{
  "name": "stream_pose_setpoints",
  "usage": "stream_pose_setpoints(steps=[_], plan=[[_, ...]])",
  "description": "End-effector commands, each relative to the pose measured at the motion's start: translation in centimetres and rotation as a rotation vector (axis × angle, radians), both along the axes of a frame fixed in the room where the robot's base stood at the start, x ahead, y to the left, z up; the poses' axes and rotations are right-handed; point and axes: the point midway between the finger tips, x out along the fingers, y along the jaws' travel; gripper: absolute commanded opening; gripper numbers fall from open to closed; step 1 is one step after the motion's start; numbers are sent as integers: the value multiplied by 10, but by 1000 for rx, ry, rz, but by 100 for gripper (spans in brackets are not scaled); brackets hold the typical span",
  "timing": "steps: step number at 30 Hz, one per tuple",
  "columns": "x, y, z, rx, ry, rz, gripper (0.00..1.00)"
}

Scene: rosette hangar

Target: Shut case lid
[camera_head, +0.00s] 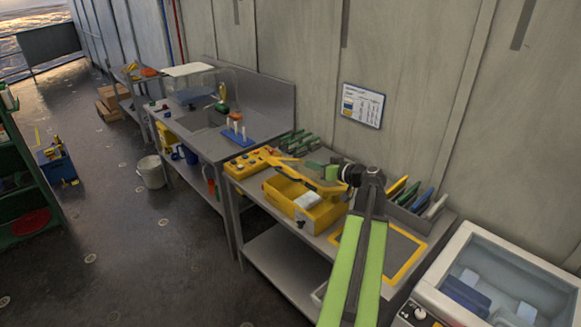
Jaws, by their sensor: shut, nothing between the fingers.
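The yellow case (284,206) stands open on the grey bench, with a white item (307,200) showing inside it. Its yellow lid (300,179) appears raised at the back of the case and tilted, partly hidden by my gripper. My gripper (316,170) is shut and empty, and reaches leftward over the back right of the case, close to the lid. I cannot tell whether it touches the lid. My green arm (357,265) comes up from the lower right and hides the bench to the right of the case.
A yellow unit with buttons (250,163) sits left of the case. Green items (296,142) lie behind. A yellow-framed mat (405,256) and a rack of coloured items (418,203) are to the right. A glass-lidded machine (500,284) stands at lower right.

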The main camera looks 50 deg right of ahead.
Motion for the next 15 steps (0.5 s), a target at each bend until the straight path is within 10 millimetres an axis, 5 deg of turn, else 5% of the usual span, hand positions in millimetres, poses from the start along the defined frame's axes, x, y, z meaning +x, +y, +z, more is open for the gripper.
stream_pose_setpoints(steps=[7, 15], plan=[[16, 0, -6, 1, 0, 3, 0], [74, 0, -21, 0, 2, 6, 0]])
